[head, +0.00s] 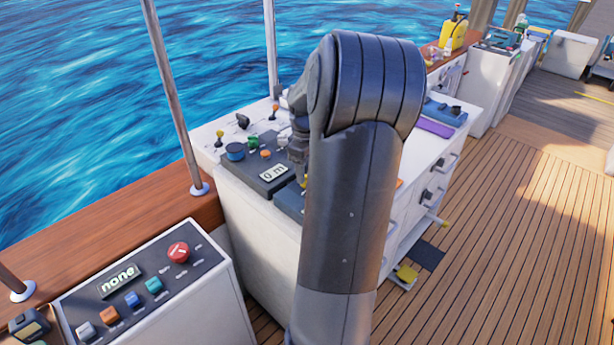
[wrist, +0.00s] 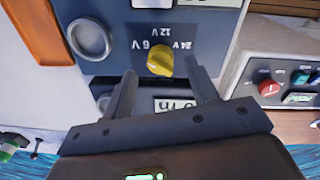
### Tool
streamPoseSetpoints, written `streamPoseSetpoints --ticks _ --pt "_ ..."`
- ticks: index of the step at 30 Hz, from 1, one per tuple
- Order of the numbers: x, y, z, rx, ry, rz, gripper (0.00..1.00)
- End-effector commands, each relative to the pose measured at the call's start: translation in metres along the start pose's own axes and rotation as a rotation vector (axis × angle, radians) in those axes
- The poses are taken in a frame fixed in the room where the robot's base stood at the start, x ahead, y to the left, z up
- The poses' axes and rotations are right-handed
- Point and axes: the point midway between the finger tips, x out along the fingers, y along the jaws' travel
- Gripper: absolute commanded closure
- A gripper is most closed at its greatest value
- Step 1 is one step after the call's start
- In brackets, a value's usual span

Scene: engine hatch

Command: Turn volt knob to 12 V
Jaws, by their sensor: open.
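The yellow volt knob (wrist: 160,61) sits on a blue-grey panel (wrist: 218,55) in the wrist view. Labels 6 V, 12 V and 24 V are printed around it, upside down in this view; 12 V is above the knob in the picture, 6 V to its left and 24 V to its right. I cannot tell for sure which label the knob points at. My gripper (wrist: 160,72) is open, its fingers apart on either side of the knob in the picture and not closed on it.
A grey round part (wrist: 89,39) is left of the knob. A display (head: 275,172) on the console shows beside my arm. A separate panel with a red button (head: 178,253) and several coloured buttons stands at the front left. Wooden deck (head: 480,260) is clear on the right.

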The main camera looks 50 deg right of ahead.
Motion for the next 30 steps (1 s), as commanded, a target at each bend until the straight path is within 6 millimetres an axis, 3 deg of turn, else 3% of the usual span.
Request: streamPoseSetpoints --ticks 6,17,30 --pt "0.028 0.000 0.000 0.001 -0.001 -0.001 0.47" --pt "0.034 0.000 0.000 0.001 0.000 0.000 0.47" --pt "0.033 0.000 0.000 0.001 0.000 0.001 0.81"
